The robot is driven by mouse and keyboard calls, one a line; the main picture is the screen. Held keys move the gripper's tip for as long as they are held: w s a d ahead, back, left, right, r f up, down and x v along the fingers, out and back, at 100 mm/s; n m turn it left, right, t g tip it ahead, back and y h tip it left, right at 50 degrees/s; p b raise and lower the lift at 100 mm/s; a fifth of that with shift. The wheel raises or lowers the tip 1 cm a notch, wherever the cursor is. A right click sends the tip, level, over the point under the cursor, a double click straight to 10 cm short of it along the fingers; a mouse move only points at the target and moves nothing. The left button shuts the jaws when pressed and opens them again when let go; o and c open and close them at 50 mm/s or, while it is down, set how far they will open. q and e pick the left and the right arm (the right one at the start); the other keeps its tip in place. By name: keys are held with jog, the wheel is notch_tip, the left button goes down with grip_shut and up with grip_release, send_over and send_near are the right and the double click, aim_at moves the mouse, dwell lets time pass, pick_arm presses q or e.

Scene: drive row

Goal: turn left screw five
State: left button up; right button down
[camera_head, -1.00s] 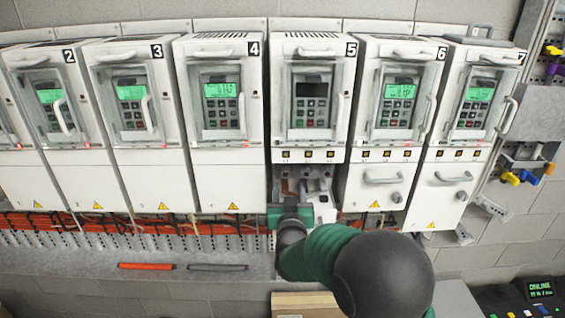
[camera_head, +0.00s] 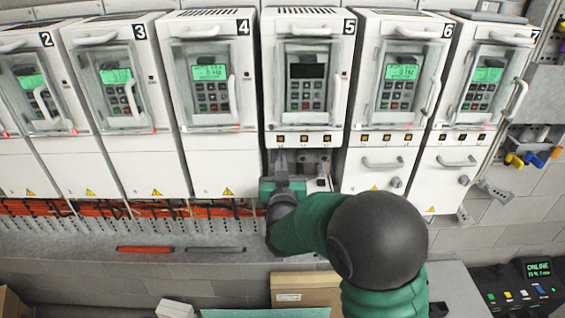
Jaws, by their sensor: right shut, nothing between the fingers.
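Drive five (camera_head: 306,112) is a white cabinet with a dark, unlit display. Its lower cover is off, and the open terminal bay (camera_head: 310,161) shows under its body. My right gripper (camera_head: 281,157) has a green hand and grey fingers pointing up into the left part of this bay. The fingers are shut and hold nothing. The left screw is too small to make out, and the fingers and hand hide part of the bay. I cannot tell whether the fingertips touch anything. My left gripper is out of view.
Drive four (camera_head: 216,158) and drive six (camera_head: 384,153) stand close on both sides with lit green displays. Orange wiring (camera_head: 100,208) runs below. A red tool (camera_head: 145,249) and a dark tool (camera_head: 215,249) lie on the ledge. A cardboard box (camera_head: 305,288) is below.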

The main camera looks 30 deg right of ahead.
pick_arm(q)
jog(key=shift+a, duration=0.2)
pick_arm(e)
jog(key=shift+w+r, duration=0.2)
jog(key=shift+r, duration=0.1)
jog(key=shift+d, duration=0.1)
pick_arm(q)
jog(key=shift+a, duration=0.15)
pick_arm(e)
jog(key=shift+s+f, duration=0.1)
jog(key=shift+f, duration=0.05)
dwell(0.4)
